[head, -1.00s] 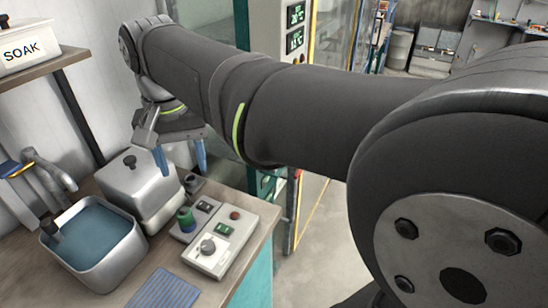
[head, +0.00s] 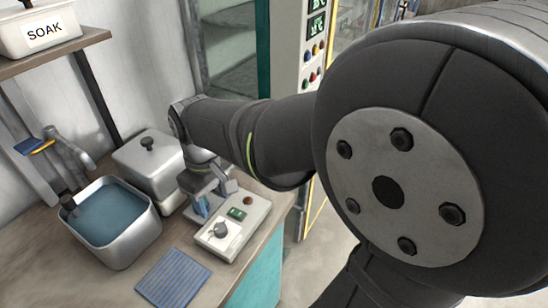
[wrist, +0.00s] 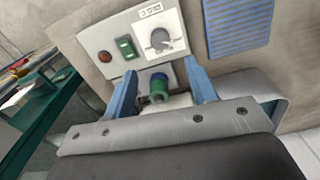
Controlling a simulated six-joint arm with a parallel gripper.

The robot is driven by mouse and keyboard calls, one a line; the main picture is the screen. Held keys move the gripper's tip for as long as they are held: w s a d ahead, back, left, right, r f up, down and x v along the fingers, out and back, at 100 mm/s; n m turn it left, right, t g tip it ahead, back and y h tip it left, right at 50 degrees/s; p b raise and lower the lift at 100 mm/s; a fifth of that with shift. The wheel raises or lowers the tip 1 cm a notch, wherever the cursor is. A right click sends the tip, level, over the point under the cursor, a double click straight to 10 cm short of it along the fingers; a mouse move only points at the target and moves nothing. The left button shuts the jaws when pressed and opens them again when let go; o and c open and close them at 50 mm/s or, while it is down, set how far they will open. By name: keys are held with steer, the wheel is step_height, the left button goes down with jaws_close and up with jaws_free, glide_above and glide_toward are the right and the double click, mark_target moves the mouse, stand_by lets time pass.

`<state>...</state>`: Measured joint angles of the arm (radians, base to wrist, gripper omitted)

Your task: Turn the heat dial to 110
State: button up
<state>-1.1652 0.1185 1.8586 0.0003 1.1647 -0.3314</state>
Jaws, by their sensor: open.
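The heat dial (head: 220,230) is a round grey knob on a white plate at the front of a pale control box (head: 247,226). In the wrist view the dial (wrist: 160,40) shows with scale marks around it; its setting is too small to read. My gripper (wrist: 164,84) is open, its two blue fingers apart. A green bottle-like thing (wrist: 158,88) shows between the fingers, and I cannot tell whether they touch it.
A metal basin of blue liquid (head: 153,222) stands left of the box, with a lidded metal box (head: 128,158) behind. A ribbed blue mat (head: 173,278) lies in front.

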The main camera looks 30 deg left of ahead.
mark_target(220, 228)
step_height(220, 228, down, 10)
steer(key=shift+f, duration=0.25)
steer(key=c, duration=1)
